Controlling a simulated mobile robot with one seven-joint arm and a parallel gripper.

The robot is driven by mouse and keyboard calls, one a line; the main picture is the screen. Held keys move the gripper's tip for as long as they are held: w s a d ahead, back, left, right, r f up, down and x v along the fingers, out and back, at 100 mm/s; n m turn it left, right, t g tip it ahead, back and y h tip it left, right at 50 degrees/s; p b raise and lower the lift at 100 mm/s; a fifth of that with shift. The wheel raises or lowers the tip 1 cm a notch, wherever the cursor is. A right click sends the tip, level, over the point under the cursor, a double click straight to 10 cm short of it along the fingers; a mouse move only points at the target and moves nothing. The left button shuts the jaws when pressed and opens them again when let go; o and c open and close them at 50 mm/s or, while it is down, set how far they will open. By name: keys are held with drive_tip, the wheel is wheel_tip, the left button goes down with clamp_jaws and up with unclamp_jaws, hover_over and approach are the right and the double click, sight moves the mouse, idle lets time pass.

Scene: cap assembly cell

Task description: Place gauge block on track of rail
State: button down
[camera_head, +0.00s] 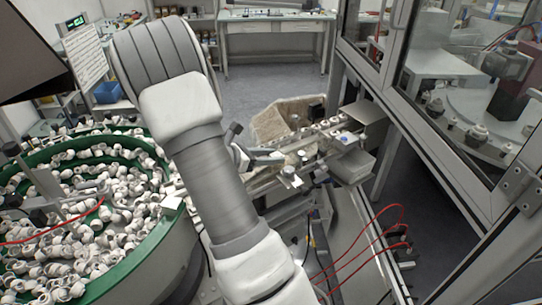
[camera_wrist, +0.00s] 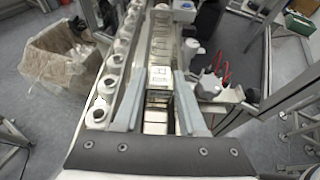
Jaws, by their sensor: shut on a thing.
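In the wrist view my gripper (camera_wrist: 160,80) has its two grey fingers closed on the gauge block (camera_wrist: 159,77), a small shiny metal block with marks on its top face. The rail (camera_wrist: 160,38) runs away from me beyond the fingertips, with a pale track along it. The block appears in line with this track; I cannot tell whether it touches it. In the head view my gripper (camera_head: 266,158) is over the near part of the rail (camera_head: 325,135), right of my arm. The block is too small to make out there.
A row of white caps (camera_wrist: 107,86) lies in the lane left of the block. A bin with a clear liner (camera_wrist: 62,58) stands further left. A green-rimmed bowl feeder (camera_head: 150,245) full of caps is at left in the head view. Red hoses (camera_head: 365,232) and a glazed enclosure are at right.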

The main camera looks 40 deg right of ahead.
drive_tip(key=c, duration=0.8)
unclamp_jaws()
drive_tip(key=shift+o, duration=0.2)
drive_tip(key=shift+r+p, duration=0.2)
drive_tip(key=shift+p, duration=0.1)
drive_tip(key=b+v, duration=0.1)
drive_tip(key=v, duration=0.9)
drive_tip(key=shift+w+a, duration=0.1)
drive_tip(key=shift+a, duration=0.25)
drive_tip(key=shift+a+r, duration=0.35)
drive_tip(key=shift+a, duration=0.2)
drive_tip(key=s+a+r+m+t+y, duration=0.4)
drive_tip(key=s+a+r+m+y, duration=0.1)
drive_tip(key=a, duration=0.5)
drive_tip(key=s+a+r+m+t+y, duration=0.4)
drive_tip(key=s+a+m+y, duration=0.4)
drive_tip(key=s+a+m, duration=0.2)
drive_tip(key=shift+s+a+r+m, duration=0.3)
drive_tip(key=shift+s+a+r, duration=0.1)
drive_tip(key=shift+a+r, duration=0.35)
